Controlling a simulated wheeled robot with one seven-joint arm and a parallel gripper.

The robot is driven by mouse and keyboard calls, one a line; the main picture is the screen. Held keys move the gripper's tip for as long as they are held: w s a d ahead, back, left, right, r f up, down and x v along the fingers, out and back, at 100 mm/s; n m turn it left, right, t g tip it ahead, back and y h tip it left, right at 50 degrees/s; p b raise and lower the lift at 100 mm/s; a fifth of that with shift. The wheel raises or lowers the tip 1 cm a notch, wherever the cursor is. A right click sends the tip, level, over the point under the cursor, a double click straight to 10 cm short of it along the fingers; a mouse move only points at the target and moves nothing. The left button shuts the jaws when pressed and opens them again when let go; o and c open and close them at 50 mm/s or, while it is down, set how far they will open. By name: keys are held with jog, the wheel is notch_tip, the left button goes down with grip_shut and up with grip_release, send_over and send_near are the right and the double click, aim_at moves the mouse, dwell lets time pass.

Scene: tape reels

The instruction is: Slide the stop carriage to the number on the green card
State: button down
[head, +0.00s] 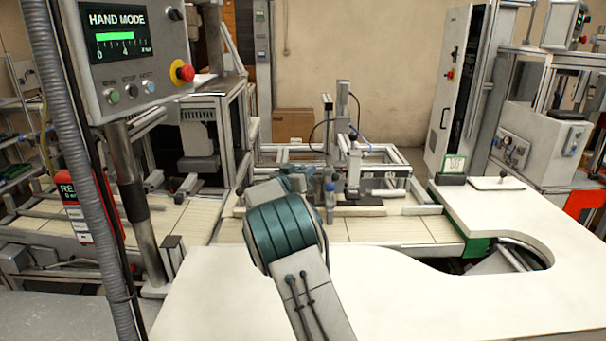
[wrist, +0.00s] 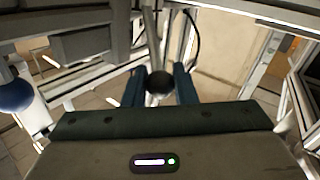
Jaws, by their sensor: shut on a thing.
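My gripper (wrist: 160,88) has its two blue fingers closed on a round black knob (wrist: 159,82) in the wrist view. The knob sits at the end of a metal rod. In the head view my gripper (head: 330,188) is at the metal frame in the middle, partly hidden behind my teal wrist. I cannot clearly separate the stop carriage from the frame around it there. A small green-edged card (head: 455,163) stands on the right, by a black block. Its number is too small to read.
A white worktop (head: 420,295) with a curved cutout fills the front. A panel (head: 130,50) reading HAND MODE, with a red stop button, stands at upper left. A red tag hangs at left. A grey cabinet (head: 460,85) stands at the back right. A blue ball (wrist: 15,95) shows in the wrist view.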

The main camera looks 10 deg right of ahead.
jog(key=c, duration=1.2)
grip_release()
jog(key=b+v, duration=0.3)
jog(key=v, duration=1.1)
jog(key=shift+b, duration=0.4)
